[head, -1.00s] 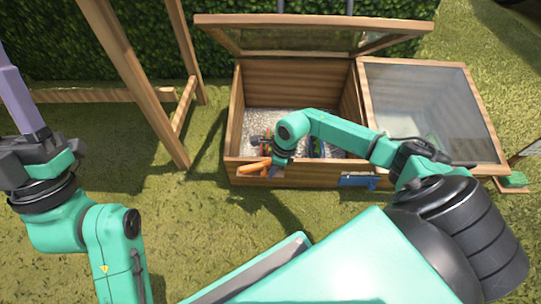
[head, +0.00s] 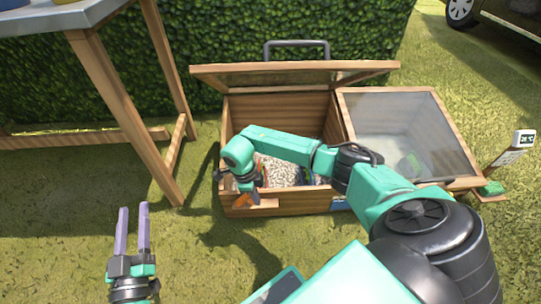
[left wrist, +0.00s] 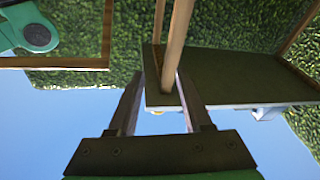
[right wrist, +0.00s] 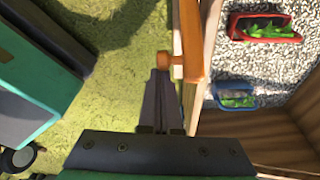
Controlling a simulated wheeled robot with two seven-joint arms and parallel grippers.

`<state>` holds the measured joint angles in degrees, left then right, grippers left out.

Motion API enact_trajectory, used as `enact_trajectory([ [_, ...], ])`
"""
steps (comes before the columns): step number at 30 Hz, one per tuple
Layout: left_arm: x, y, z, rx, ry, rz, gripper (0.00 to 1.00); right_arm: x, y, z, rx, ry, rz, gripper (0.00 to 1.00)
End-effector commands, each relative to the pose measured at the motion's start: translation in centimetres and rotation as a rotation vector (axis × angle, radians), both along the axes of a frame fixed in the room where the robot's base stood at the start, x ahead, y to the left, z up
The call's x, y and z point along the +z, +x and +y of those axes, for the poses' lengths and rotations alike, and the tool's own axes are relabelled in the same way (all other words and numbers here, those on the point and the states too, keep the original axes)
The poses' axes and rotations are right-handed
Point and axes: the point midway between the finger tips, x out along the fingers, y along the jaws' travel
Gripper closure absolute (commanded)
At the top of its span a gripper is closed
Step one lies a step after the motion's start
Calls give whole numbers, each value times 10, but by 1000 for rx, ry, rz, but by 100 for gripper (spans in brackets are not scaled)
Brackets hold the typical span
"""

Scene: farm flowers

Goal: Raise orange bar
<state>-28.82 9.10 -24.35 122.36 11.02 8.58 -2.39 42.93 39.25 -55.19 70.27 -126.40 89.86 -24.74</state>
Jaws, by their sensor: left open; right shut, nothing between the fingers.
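The orange bar (head: 241,200) is at the front left of the wooden cold frame (head: 285,203). In the right wrist view the orange bar (right wrist: 191,38) runs along the frame's wooden wall, with a round orange end piece (right wrist: 163,58) sticking out sideways. My right gripper (right wrist: 160,76) is shut and empty, its fingertips close to that end piece; whether they touch it I cannot tell. In the head view my right wrist partly hides the bar. My left gripper (head: 133,210) is open and empty, pointing up over the grass, left of the cold frame.
The glazed lid (head: 295,75) is raised at the back, and another glass panel (head: 410,130) covers the right side. Inside lie gravel, a red tray (right wrist: 265,38) and a blue tray (right wrist: 232,98) with plants. A wooden-legged table (head: 110,90) stands left. Open grass lies in front.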

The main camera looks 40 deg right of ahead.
Motion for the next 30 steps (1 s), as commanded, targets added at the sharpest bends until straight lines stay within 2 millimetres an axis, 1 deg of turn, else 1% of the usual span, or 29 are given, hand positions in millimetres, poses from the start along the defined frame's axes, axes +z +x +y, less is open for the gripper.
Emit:
enact_trajectory([
  [1,-11,-4,-1,-5,5,35,50,4,3,3,1,2,-3,100],
  [4,-31,-12,-3,-14,14,96,50,9,7,11,2,3,-4,100],
  [6,-39,-15,-3,-18,18,119,50,12,11,17,2,4,-3,100],
  [8,-42,-16,-3,-19,18,127,50,14,14,22,2,4,-3,100],
  [10,-42,-16,-3,-18,19,125,50,15,16,26,2,3,-2,100],
  [17,-40,-16,-3,-18,19,123,50,16,15,25,1,4,-2,100],
  [26,-26,-16,-3,-18,18,122,50,31,15,25,1,4,-1,100],
  [30,-26,-16,-3,-18,18,122,50,31,15,25,0,4,-1,100],
])
